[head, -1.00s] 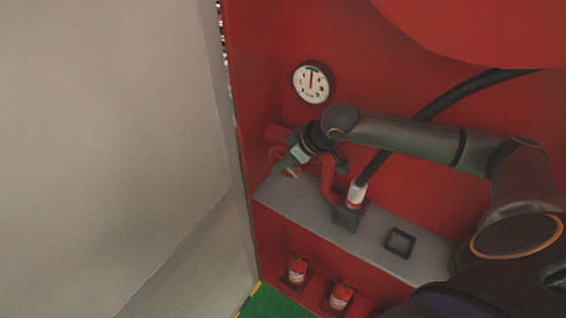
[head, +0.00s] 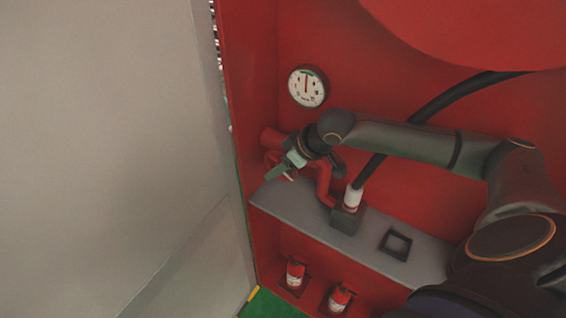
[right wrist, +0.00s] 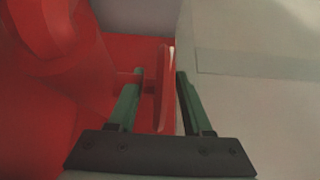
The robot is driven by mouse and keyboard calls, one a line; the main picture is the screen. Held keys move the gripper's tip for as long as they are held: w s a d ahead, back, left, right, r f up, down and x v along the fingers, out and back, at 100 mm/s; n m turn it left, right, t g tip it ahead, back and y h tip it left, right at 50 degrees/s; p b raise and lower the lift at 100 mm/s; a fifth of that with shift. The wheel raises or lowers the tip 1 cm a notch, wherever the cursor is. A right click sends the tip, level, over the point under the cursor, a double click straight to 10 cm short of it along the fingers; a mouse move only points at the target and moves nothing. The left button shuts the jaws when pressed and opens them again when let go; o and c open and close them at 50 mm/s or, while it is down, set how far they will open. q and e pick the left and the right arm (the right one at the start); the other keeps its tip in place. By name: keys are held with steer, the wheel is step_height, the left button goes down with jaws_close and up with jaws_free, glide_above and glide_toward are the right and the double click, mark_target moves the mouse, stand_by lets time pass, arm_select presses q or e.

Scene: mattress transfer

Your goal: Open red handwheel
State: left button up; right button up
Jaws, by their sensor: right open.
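The red handwheel (head: 273,158) sits on a red pipe fitting inside the red cabinet, partly hidden by my right gripper (head: 279,174) in the head view. In the right wrist view the handwheel (right wrist: 164,88) shows edge-on, its rim standing between the two green fingers of my right gripper (right wrist: 157,88). The fingers are open, one on each side of the rim. The right finger looks close to the rim; I cannot tell whether it touches. My left gripper is not in view.
A pressure gauge (head: 308,86) is on the back wall above. A grey shelf (head: 285,207) carries a black frame (head: 396,244). A black hose (head: 430,112) ends in a white-red coupling (head: 352,197). Two extinguishers (head: 295,271) stand below. A large pale panel (head: 100,150) fills the left.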

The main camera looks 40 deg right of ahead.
steer(key=v, duration=1.2)
steer(key=shift+r, duration=0.25)
steer(key=shift+s, duration=0.1)
